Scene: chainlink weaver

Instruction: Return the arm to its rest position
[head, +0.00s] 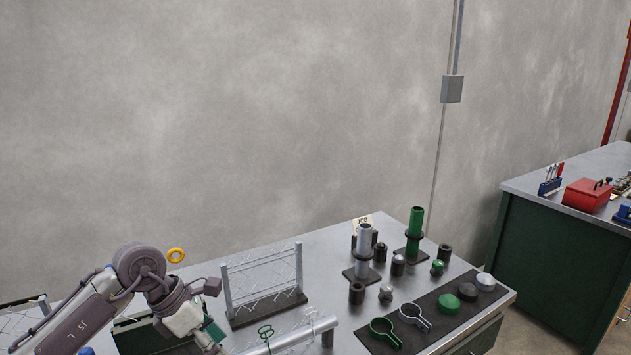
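My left arm comes in from the lower left, bends at a round joint and points down to the right. The pale end of my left gripper (204,340) is at the bottom edge, in front of the workbench (328,247). Its fingertips are not clearly seen, and I cannot tell whether they hold anything. My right arm and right gripper are not in view.
A wire-mesh rack (266,283) stands right of my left arm. A grey post (363,250), a green post (415,230) and short cylinders stand farther right. A dark mat (459,327) holds ring clamps and round caps.

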